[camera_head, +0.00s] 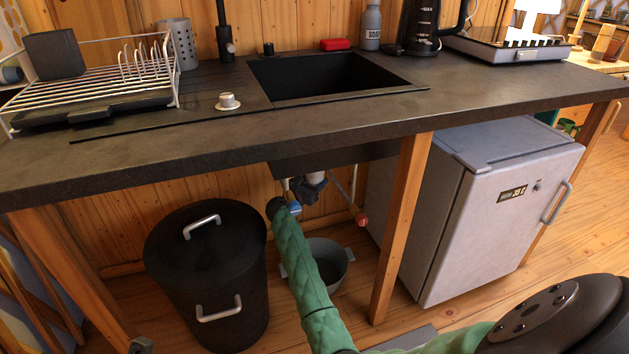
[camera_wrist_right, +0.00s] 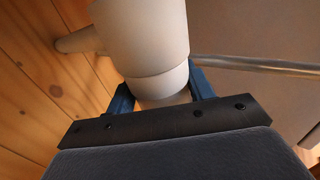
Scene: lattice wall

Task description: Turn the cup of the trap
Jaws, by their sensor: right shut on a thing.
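The trap (camera_head: 314,178) hangs under the sink, small and partly hidden by my right arm in the head view. In the right wrist view its pale body (camera_wrist_right: 145,35) fills the top middle, and the cup (camera_wrist_right: 160,84) is the short, pale, round part at its lower end. My right gripper (camera_head: 293,203) is under the counter at the trap. Its blue fingers stand on both sides of the cup in the wrist view, shut on it. The cup's lower end is hidden behind the gripper's dark plate. My left gripper is not in view.
A black lidded bin (camera_head: 205,270) stands left of my right arm. A grey basin (camera_head: 331,262) sits on the floor below the trap. A wooden leg (camera_head: 400,225) and a small fridge (camera_head: 495,215) stand to the right. The counter edge (camera_head: 330,140) is close above.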

